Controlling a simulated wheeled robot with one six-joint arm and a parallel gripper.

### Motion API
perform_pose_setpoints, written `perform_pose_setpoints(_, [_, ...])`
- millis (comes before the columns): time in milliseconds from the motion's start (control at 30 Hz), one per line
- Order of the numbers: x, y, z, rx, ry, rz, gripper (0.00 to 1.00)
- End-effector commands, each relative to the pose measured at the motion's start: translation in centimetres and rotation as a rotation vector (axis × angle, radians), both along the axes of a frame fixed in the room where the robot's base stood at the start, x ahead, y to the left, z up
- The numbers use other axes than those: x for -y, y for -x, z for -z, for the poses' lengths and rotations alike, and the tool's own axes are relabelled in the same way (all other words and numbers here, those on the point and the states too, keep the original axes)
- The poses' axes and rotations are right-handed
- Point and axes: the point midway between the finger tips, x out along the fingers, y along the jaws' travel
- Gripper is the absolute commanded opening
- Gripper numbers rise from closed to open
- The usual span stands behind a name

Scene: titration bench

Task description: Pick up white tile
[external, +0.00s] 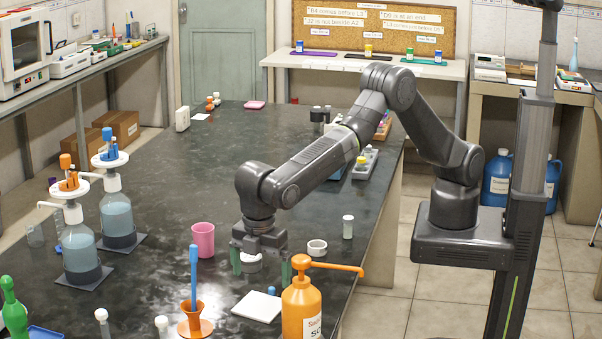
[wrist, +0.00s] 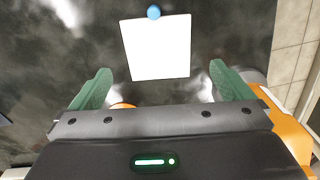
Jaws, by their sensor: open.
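The white tile (external: 257,306) is a flat square lying on the dark bench top near the front in the external view. It also shows whole in the wrist view (wrist: 157,52), at the upper middle. My gripper (external: 262,266) is open, with its green fingers spread apart, and hangs above the bench a little behind the tile. In the wrist view my gripper (wrist: 160,76) has a finger on each side, with the tile beyond the fingertips and apart from them. A small white shape shows between the fingers in the external view; I cannot tell what it is.
An orange pump bottle (external: 302,308) stands right of the tile, its spout reaching right. A blue rod in an orange holder (external: 195,322) stands left of it. A pink cup (external: 203,239), a white ring-shaped dish (external: 317,247) and a capped vial (external: 347,227) are nearby.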

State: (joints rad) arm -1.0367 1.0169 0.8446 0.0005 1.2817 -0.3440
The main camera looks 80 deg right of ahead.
Motion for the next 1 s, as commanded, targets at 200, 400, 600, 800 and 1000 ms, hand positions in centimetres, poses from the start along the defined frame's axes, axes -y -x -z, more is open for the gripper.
perform_pose_setpoints(200, [0.0, 0.0, 1.8, 0.0, 0.0, 0.0, 1.0])
perform_pose_setpoints(400, [0.0, -0.3, 4.1, 0.0, 0.002, 0.0, 1.0])
perform_pose_setpoints(600, [0.0, -0.3, 6.5, 0.0, 0.0, 0.0, 1.0])
perform_pose_setpoints(800, [-0.1, -0.3, 6.9, 0.001, -0.002, 0.0, 1.0])
perform_pose_setpoints(1000, [-0.1, -0.3, 6.8, 0.001, -0.002, 0.0, 0.72])
